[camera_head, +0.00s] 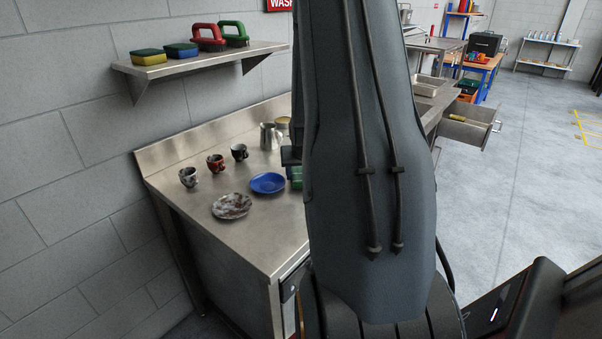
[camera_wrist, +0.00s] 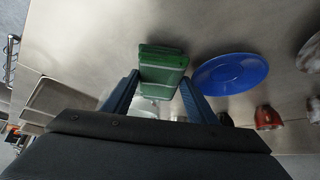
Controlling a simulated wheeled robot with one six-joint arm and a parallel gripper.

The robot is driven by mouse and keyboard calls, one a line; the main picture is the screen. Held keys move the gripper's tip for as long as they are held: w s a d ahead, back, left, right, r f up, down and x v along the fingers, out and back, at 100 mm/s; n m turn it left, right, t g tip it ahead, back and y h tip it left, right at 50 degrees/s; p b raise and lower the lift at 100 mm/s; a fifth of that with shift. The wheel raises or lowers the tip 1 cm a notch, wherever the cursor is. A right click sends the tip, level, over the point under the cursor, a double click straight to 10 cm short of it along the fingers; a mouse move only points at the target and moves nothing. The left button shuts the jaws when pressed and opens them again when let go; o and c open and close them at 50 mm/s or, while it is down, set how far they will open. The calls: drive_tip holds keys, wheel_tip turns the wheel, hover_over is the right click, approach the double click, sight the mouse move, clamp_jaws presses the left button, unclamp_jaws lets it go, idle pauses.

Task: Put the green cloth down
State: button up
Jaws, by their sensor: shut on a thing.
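The green cloth (camera_wrist: 162,62) is a folded, block-like bundle between the two blue fingers of my gripper (camera_wrist: 160,92) in the wrist view. My gripper is shut on it. In the head view only a green edge of the cloth (camera_head: 297,178) shows, beside the blue plate; my arm hides the rest. It is over the steel counter (camera_head: 255,235), but I cannot tell whether it touches the surface.
The blue plate (camera_head: 267,183) lies close left of the cloth, with a speckled plate (camera_head: 232,206) nearby. Several cups, including a red one (camera_head: 215,164), and a metal jug (camera_head: 269,136) stand behind. A wall shelf (camera_head: 205,61) holds sponges and brushes. The counter's front is clear.

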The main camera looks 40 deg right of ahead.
drive_tip(key=shift+w+d+f, duration=0.3)
drive_tip(key=shift+w+f, duration=0.1)
drive_tip(key=shift+f, duration=0.1)
drive_tip(key=o, duration=0.8)
